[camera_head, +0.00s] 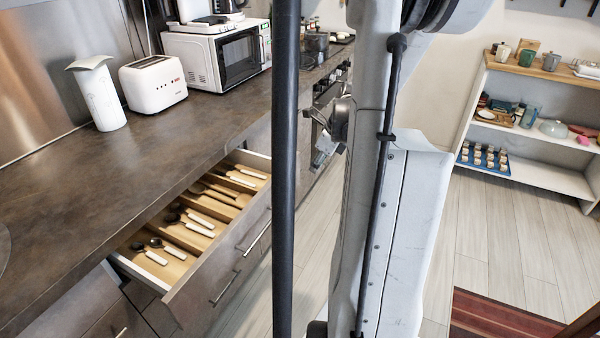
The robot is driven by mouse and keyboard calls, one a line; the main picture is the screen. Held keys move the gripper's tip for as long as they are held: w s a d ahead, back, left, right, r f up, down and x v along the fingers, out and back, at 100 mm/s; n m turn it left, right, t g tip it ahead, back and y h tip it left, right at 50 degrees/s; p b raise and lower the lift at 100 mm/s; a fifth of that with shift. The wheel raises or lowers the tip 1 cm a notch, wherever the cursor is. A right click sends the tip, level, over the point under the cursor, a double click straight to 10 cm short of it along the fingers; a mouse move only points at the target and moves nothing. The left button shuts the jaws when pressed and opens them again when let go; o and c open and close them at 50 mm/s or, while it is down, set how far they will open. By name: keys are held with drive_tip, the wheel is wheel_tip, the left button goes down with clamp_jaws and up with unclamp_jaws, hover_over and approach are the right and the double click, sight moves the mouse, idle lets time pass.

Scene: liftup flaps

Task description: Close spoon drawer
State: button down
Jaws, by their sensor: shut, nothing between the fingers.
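The spoon drawer (178,294) is pulled out from under the dark countertop, at the lower left of the head view. Its wooden insert holds several spoons and other utensils with pale handles (200,229). A bar handle (257,238) is on the front side of the cabinet run. My gripper (322,158) is shut and empty, beyond the drawer's far end and partly hidden behind my arm. It is apart from the drawer.
The countertop (120,185) carries a white toaster (153,83), a microwave (222,58) and a white pitcher (98,96). An open shelf (530,150) stands at the right. The wooden floor (490,230) between is clear, with a red rug (500,318) in front.

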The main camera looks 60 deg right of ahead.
drive_tip(key=b, duration=0.2)
approach(288, 189)
wheel_tip(288, 189, down, 5)
drive_tip(key=s, duration=0.2)
drive_tip(key=shift+w+a, duration=0.15)
drive_tip(key=shift+w, duration=1.65)
drive_tip(key=shift+w, duration=0.15)
